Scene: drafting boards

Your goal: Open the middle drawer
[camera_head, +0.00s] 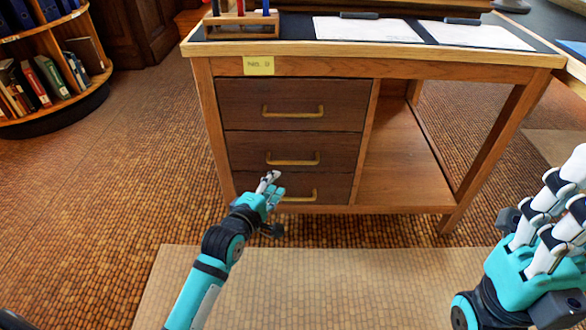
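The desk's left side holds a stack of three dark wood drawers. The middle drawer (247,147) is shut, its front flush with the others. Its brass bar handle (293,161) runs level across the front. My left gripper (271,184) is in front of the bottom drawer, just below and left of the middle handle in the picture. It covers part of the bottom drawer and the left end of its handle. I see no grip on a handle, and its finger gap is not clear. My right gripper (556,207) is at the right edge, fingers apart and empty.
The top drawer (240,100) and bottom drawer (335,187) are also shut. An open shelf bay (405,178) is right of the drawers. Papers (367,30) and a pen rack (241,20) are on the desk top. A bookcase (50,112) stands far left. The floor in front is clear.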

